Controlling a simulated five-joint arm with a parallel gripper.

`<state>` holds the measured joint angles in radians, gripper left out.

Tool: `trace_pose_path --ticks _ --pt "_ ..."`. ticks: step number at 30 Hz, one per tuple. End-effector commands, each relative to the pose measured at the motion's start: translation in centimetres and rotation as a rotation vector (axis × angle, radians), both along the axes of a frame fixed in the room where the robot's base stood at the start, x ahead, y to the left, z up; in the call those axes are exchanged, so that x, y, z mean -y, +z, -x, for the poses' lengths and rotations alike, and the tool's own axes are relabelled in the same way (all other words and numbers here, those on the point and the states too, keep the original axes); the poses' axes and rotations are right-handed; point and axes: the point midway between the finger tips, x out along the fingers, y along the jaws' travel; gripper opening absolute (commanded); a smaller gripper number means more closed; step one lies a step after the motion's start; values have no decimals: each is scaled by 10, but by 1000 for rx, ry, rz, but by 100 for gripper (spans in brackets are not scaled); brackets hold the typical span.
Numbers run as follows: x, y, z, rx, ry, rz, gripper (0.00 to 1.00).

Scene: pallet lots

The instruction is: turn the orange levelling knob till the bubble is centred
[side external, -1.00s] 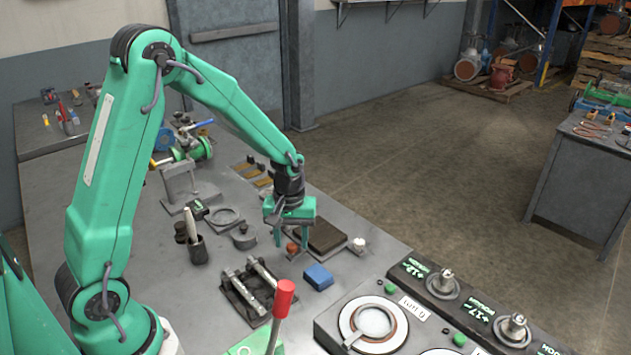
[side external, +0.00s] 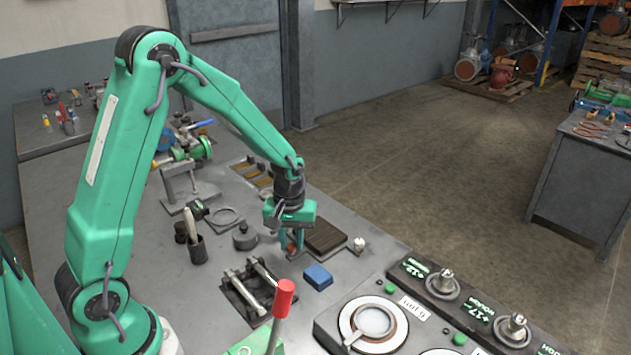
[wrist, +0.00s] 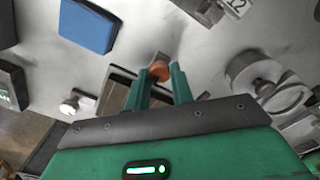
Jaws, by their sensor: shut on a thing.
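The small round orange knob (side external: 291,248) is low at the bench surface, beside a dark flat block (side external: 326,237). In the wrist view the knob (wrist: 159,69) shows at the tips of my two green fingers. My gripper (side external: 291,243) points down with its fingers on either side of the knob, shut on it; it also shows in the wrist view (wrist: 161,75). The fingers hide part of the knob. I cannot make out the bubble in either view.
A blue block (side external: 318,277) and a dark clamp fixture (side external: 250,291) stand nearby. A small pale knob (side external: 359,244) is right of the dark block. A red-handled lever (side external: 284,298) rises in front. A dark round weight (side external: 244,237) stands to the left.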

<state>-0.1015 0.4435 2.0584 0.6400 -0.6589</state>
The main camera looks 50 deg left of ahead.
Motion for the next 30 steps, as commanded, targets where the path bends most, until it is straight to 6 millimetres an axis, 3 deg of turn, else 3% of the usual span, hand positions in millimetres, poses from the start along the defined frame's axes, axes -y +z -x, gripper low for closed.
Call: trace_pose_path --ticks 11,30 --pt "0 1 0 0 -186 0 1" --pt "0 1 -1 1 -751 0 1"
